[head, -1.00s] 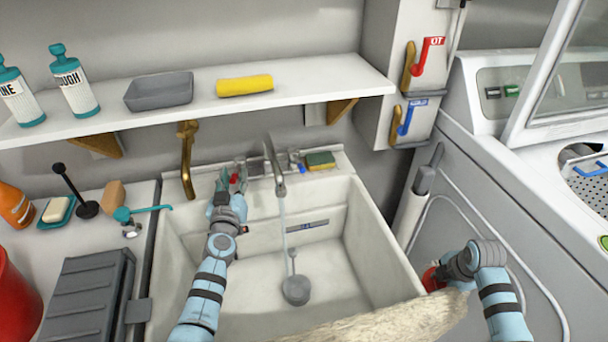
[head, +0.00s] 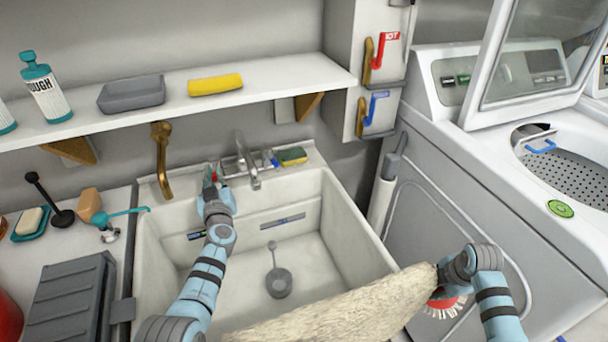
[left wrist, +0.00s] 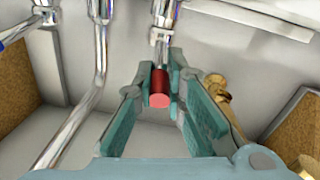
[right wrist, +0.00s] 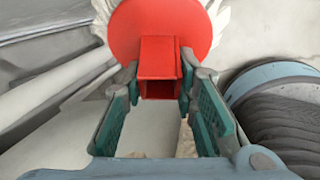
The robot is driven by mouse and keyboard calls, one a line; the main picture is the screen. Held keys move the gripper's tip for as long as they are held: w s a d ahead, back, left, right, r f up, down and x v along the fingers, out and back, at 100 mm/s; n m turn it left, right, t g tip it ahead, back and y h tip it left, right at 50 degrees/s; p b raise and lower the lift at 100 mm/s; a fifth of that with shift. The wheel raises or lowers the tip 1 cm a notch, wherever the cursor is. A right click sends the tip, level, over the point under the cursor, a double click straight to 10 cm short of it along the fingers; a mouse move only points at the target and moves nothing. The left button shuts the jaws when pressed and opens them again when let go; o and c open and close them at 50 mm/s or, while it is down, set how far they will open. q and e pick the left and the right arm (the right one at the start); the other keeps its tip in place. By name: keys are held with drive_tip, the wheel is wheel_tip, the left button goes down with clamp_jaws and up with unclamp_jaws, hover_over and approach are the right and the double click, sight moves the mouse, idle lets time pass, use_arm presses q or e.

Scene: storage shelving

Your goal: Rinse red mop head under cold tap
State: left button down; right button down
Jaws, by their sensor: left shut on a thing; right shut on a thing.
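The red mop head (head: 446,305) shows in the head view just under my right gripper (head: 440,280), right of the sink. In the right wrist view it is a red disc (right wrist: 165,30) with pale strands, and my right gripper (right wrist: 160,85) is shut on its square red socket. My left gripper (head: 212,182) is shut on a red tap knob (left wrist: 159,88) at the back of the sink. The tap's metal spout (head: 248,165) hangs over the basin, with no water visible from it. A blue knob (head: 272,159) sits right of the spout.
A long beige fluffy thing (head: 330,315) lies across the sink's front. The white sink (head: 345,225) holds a grey round plug (head: 279,283). A shelf (head: 300,75) is above, a washing machine (head: 480,190) right, a grey box (head: 70,300) left.

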use_arm(q)
drive_tip(key=shift+d+n+g+y+b, duration=0.25)
drive_tip(key=shift+n+y, duration=0.15)
drive_tip(key=shift+y, duration=0.2)
drive_tip(key=shift+d+n+g+y+b, duration=0.1)
drive_tip(key=shift+n+g+y+b, duration=0.15)
drive_tip(key=shift+n+y, duration=0.25)
use_arm(e)
drive_tip(key=shift+s+d+f, duration=0.1)
drive_tip(key=shift+f, duration=0.65)
drive_tip(key=shift+s+d, duration=0.1)
drive_tip(key=shift+d, duration=0.05)
use_arm(q)
drive_tip(key=shift+d, duration=0.15)
use_arm(e)
drive_tip(key=shift+s+r, duration=0.1)
drive_tip(key=shift+r, duration=0.1)
use_arm(q)
drive_tip(key=c, duration=1.7)
unclamp_jaws()
drive_tip(key=shift+w+d, duration=0.1)
drive_tip(key=shift+d, duration=0.05)
drive_tip(key=shift+o, duration=0.2)
drive_tip(key=shift+r, duration=0.1)
wheel_tip(320, 180, up, 10)
